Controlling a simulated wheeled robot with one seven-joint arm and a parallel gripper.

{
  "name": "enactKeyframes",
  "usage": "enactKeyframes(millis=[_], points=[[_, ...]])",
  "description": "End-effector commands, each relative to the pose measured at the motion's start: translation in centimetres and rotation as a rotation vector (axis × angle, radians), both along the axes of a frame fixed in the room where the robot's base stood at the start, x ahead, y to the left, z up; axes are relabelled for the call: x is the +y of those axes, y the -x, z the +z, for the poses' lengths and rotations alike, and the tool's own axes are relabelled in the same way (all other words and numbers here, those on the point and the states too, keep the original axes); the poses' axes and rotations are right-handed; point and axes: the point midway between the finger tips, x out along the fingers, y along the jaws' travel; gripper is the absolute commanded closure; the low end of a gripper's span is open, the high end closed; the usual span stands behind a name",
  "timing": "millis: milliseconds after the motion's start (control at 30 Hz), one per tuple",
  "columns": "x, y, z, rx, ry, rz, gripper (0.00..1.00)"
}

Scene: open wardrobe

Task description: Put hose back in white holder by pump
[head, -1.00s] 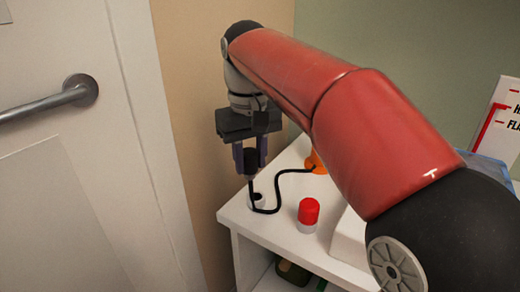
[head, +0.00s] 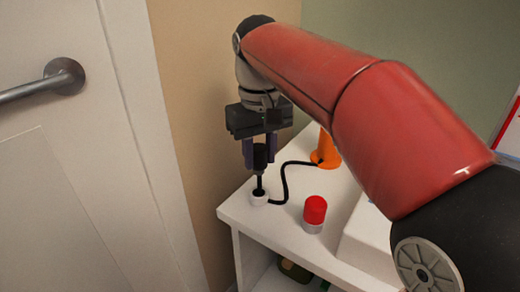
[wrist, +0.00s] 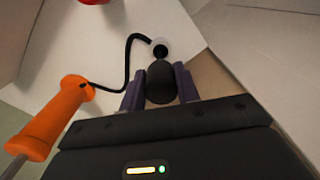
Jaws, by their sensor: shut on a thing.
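The hose is a thin black line (head: 284,182) that curves from the orange pump (head: 325,150) to a black end piece (head: 259,158). My gripper (head: 261,158) is shut on this end piece and holds it upright. The white holder (head: 258,201) is a small round cup on the white shelf top, directly below the end piece. The thin tip reaches down to the holder's dark opening; I cannot tell how deep it sits. In the wrist view, the end piece (wrist: 161,84) is between the fingers, with the holder (wrist: 160,42) just beyond it and the orange pump (wrist: 62,105) at left.
A red-capped container (head: 314,213) stands on the white shelf unit (head: 235,210), right of the holder. A white box-like thing (head: 368,237) is farther right. A tan wall and a white door with a metal handle (head: 62,78) are at left. My arm spans the upper right.

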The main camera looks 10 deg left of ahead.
Motion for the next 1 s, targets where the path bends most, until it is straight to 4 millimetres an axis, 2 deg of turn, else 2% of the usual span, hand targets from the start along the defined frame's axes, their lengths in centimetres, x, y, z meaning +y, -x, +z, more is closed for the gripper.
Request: enactKeyframes(millis=[33, 200, 400, 1000], points=[[0.0, 0.0, -0.9, 0.001, 0.001, 0.000, 1.00], [0.0, 0.0, -2.5, -0.001, -0.001, 0.000, 1.00], [0.0, 0.0, -3.8, 0.000, 0.000, -0.001, 1.00], [0.0, 0.0, -4.0, -0.001, -0.001, 0.000, 1.00]])
